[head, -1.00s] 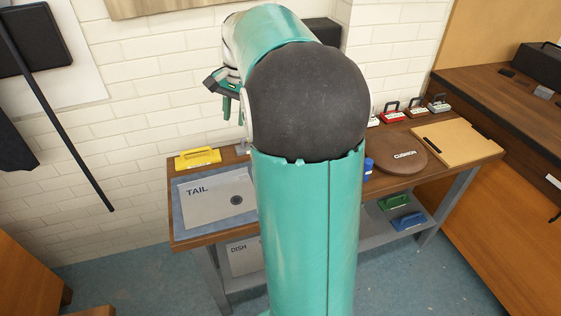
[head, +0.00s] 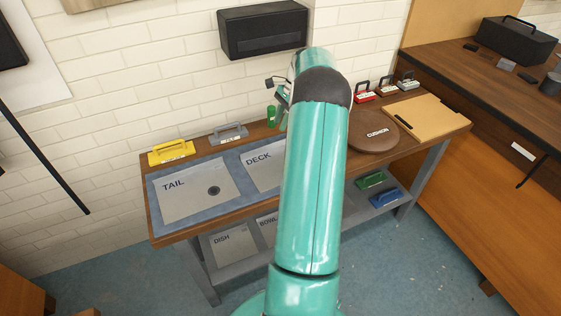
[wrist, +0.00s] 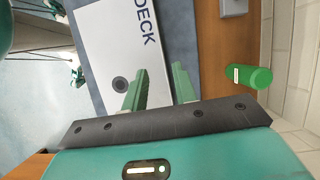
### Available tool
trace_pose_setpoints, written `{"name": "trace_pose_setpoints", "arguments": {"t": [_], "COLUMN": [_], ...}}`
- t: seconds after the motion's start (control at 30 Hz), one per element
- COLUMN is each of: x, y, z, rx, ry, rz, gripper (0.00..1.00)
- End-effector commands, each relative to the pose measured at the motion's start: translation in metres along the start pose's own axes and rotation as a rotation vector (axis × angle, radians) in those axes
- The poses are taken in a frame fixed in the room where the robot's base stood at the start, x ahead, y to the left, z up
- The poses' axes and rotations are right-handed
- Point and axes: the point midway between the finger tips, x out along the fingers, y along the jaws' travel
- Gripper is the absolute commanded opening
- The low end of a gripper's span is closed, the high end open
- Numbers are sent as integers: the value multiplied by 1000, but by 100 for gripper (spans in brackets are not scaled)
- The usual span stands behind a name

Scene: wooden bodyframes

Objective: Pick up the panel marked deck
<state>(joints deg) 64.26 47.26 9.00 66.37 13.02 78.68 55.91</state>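The panel marked DECK (head: 262,172) lies flat on the blue mat on the bench, right of the panel marked TAIL (head: 198,192). My arm hides its right part in the head view. In the wrist view the DECK panel (wrist: 113,42) is pale grey with a dark round spot near its lower end. My gripper (wrist: 158,86) has its two green fingers apart with nothing between them. It is above the bench, near the panel's lower right edge in the wrist view. In the head view my gripper (head: 283,110) is partly hidden behind my arm.
A grey-handled block (head: 229,133) and a yellow one (head: 171,151) sit along the back edge. A round CUSHION piece (head: 372,133) lies right of my arm. A black box (head: 263,30) hangs on the wall.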

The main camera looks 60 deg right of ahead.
Motion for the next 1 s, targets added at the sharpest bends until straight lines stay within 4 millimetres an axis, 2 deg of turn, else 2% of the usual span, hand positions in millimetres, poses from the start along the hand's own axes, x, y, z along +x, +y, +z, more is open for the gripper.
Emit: {"name": "trace_pose_setpoints", "arguments": {"t": [0.1,0.37,0.63,0.93,1.0], "x": [22,44,82,88,88], "y": [1,0,-2,-3,-3], "z": [0,-1,-2,-2,-2], "rx": [0,0,-1,-1,-1], "ry": [-1,-1,-1,2,2], "rz": [2,1,1,-1,-1], "gripper": [28,28,28,28,14]}}
